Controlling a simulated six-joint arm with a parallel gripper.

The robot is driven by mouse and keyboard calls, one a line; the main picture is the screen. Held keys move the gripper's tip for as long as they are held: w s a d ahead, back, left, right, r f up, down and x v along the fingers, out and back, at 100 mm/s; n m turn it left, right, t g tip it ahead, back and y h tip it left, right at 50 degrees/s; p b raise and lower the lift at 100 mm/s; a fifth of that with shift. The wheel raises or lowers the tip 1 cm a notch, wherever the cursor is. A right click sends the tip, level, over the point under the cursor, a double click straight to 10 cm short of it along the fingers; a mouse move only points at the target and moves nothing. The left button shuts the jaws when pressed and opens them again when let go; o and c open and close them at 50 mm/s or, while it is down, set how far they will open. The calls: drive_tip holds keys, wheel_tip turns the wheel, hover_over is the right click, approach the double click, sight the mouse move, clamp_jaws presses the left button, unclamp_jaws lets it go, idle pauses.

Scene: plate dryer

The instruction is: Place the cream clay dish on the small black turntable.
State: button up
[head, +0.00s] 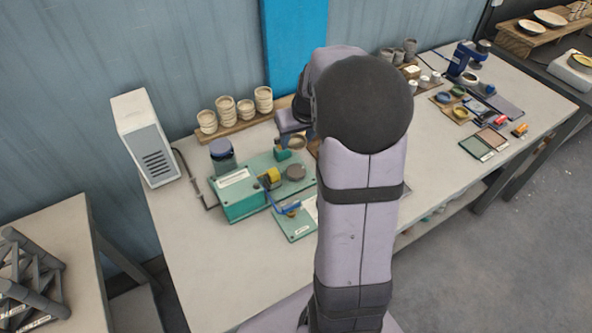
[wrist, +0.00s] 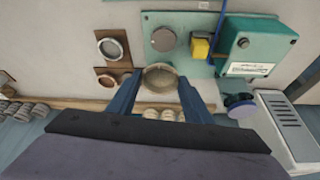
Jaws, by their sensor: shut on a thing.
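The cream clay dish (wrist: 161,77) is between the two blue fingers of my gripper (wrist: 158,82) in the wrist view, and the gripper is shut on it. In the head view the dish (head: 298,143) shows just below my gripper (head: 290,139), partly hidden by my arm. The small turntable (wrist: 163,39) is a dark grey disc on a teal base. In the head view the turntable (head: 295,172) lies nearer the camera than the dish, and its top looks bare. The dish is apart from it; its exact height is unclear.
A yellow block (wrist: 200,46) and a teal box (wrist: 250,45) stand beside the turntable. Two round dishes on brown boards (wrist: 101,37) lie to its left in the wrist view. Stacked cups (head: 226,108) line the wall. A white vented unit (head: 146,138) stands at left.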

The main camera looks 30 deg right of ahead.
drive_tip(key=p, duration=0.1)
hover_over(295, 168)
drive_tip(key=s, duration=0.2)
drive_tip(key=shift+w+a+f, duration=0.1)
drive_tip(key=shift+f, duration=1.7)
drive_tip(key=shift+a+f, duration=0.1)
drive_tip(key=shift+f, duration=3.05)
drive_tip(key=shift+w+f, duration=0.1)
drive_tip(key=shift+f, duration=0.1)
drive_tip(key=o, duration=1)
drive_tip(key=shift+r, duration=0.1)
